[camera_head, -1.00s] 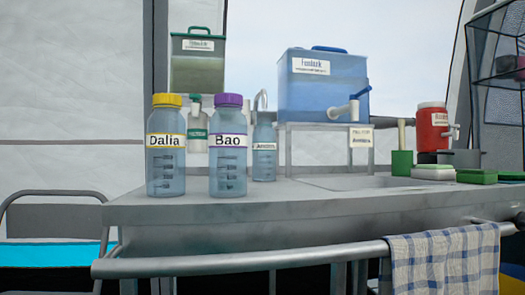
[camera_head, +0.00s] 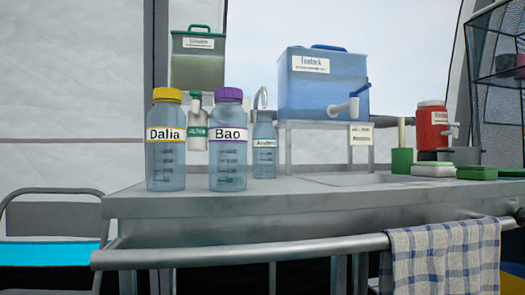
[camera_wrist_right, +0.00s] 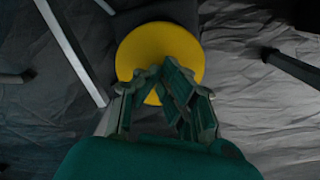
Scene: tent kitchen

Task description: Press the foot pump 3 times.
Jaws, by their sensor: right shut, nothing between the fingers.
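The foot pump shows in the right wrist view as a round yellow disc (camera_wrist_right: 172,42) on a dark base above the floor. My right gripper (camera_wrist_right: 165,78) is shut and empty, with its green fingers pointing at the disc and covering its lower part. The view does not settle whether the fingertips touch the disc or stay apart from it. The pump cannot be made out for sure in the head view. My left gripper is not in view.
A metal counter (camera_head: 290,207) with a front rail (camera_head: 230,257) spans the head view, a checked towel (camera_head: 440,262) hanging on the rail. Bottles Dalia (camera_head: 166,165) and Bao (camera_head: 228,175) stand near its edge. Metal legs (camera_wrist_right: 72,50) flank the pump on the wrinkled floor.

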